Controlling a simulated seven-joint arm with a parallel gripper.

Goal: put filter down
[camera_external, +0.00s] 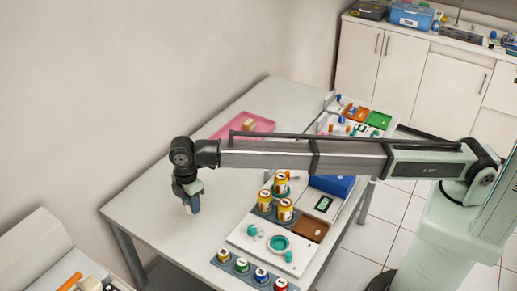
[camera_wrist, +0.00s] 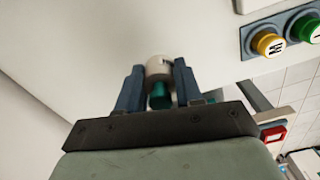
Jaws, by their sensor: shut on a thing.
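My gripper (camera_external: 191,204) is over the left part of the white table (camera_external: 150,198), pointing down. In the wrist view, my gripper (camera_wrist: 158,74) is shut on a small cylinder with a white body and a teal end, which I take to be the filter (camera_wrist: 157,67). It sits between the two blue-grey fingers. In the external view it is hidden by or blends with the fingers. I cannot tell whether it touches the table.
A white board with teal parts (camera_external: 279,243) and a row of coloured-lid jars (camera_external: 251,269) stand to the right. Yellow jars (camera_external: 285,209) and a blue box (camera_external: 333,185) are behind. A pink tray (camera_external: 235,131) lies further back. The table's left part is clear.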

